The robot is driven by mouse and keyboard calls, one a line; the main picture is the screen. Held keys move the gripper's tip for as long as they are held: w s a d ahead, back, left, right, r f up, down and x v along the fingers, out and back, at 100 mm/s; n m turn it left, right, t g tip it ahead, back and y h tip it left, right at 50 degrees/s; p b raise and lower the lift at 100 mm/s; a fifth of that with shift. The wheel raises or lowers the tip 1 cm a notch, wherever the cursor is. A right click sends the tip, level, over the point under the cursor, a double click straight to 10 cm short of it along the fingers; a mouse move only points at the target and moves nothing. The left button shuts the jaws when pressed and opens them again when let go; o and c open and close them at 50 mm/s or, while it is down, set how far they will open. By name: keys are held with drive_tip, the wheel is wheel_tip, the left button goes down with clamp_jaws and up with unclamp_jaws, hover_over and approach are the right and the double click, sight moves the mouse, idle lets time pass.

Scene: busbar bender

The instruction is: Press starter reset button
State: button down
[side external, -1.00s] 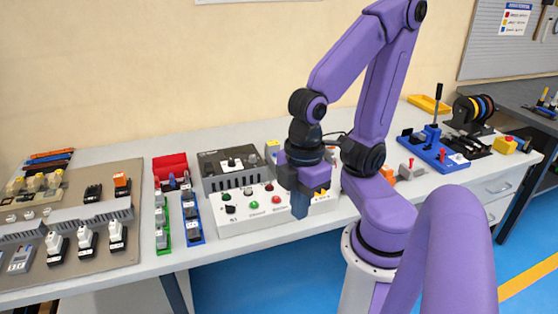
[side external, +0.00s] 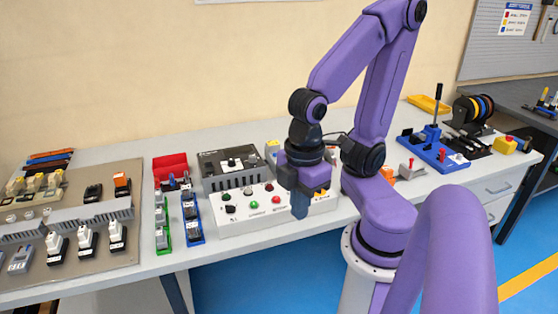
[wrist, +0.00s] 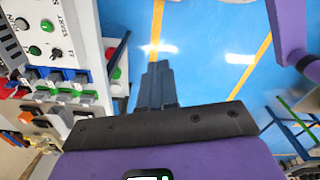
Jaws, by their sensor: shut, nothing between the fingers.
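My gripper (side external: 300,205) is shut and empty, its fingers pointing down in front of the right part of the white control box (side external: 243,229). In the wrist view the shut fingers (wrist: 158,72) show over the blue floor, to the right of the box. The box carries a green button (side external: 254,205), a red button (side external: 276,199) and black knobs. Its face also shows in the wrist view (wrist: 85,22), with green parts and lettering. My gripper hides part of the box. I cannot tell which control is the starter reset button, or whether the fingers touch the box.
A dark grey device (side external: 228,168) stands behind the control box. Blue (side external: 192,220) and green (side external: 162,225) trays with parts lie to its left, beside a beige board (side external: 85,215). A blue lever tool (side external: 433,150) stands to the right. Open floor lies in front of the bench.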

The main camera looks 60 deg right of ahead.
idle(0.3)
drive_tip(key=w+m+g+y, duration=0.2)
drive_tip(key=w+m, duration=0.8)
drive_tip(key=w, duration=0.3)
drive_tip(key=w+d+f+m+t+y, duration=0.2)
drive_tip(key=w+d+m+y, duration=0.1)
drive_tip(key=w+d+m, duration=0.7)
drive_tip(key=m+t+h, duration=0.1)
drive_tip(key=m+t, duration=0.7)
drive_tip(key=m, duration=0.6)
hover_over(277, 143)
drive_tip(key=s+a, duration=0.3)
drive_tip(key=a, duration=0.2)
wheel_tip(277, 143, down, 4)
drive_tip(key=f, duration=0.1)
drive_tip(key=shift+w+r, duration=0.15)
drive_tip(key=shift+r, duration=0.1)
drive_tip(key=shift+f, duration=4.4)
